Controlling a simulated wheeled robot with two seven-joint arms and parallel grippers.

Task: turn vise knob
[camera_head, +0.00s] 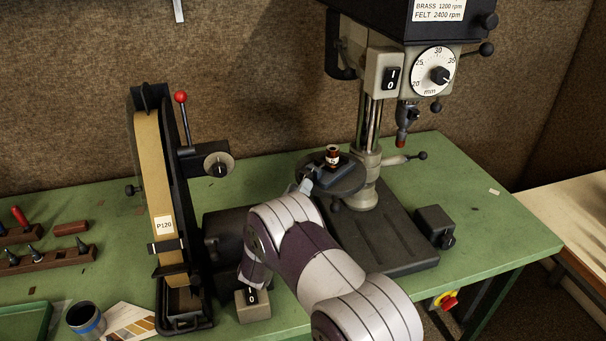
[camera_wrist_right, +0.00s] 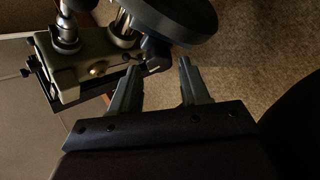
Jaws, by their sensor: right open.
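A small dark vise (camera_head: 335,170) sits on the round drill-press table (camera_head: 352,186) and holds a small brown cylinder with a pale label (camera_head: 332,153). My right gripper (camera_head: 306,184) is at the left edge of that table, beside the vise; my arm hides part of it. In the right wrist view its two fingers (camera_wrist_right: 158,83) are apart with nothing between them. A dark knob-like part (camera_wrist_right: 155,52) is just beyond the fingertips, near the dark disc (camera_wrist_right: 185,15). I cannot tell whether it is the vise knob. My left gripper is not in view.
A belt sander (camera_head: 156,190) stands to the left, with a switch box (camera_head: 253,306) near my arm. The green bench (camera_head: 490,218) is mostly clear at right.

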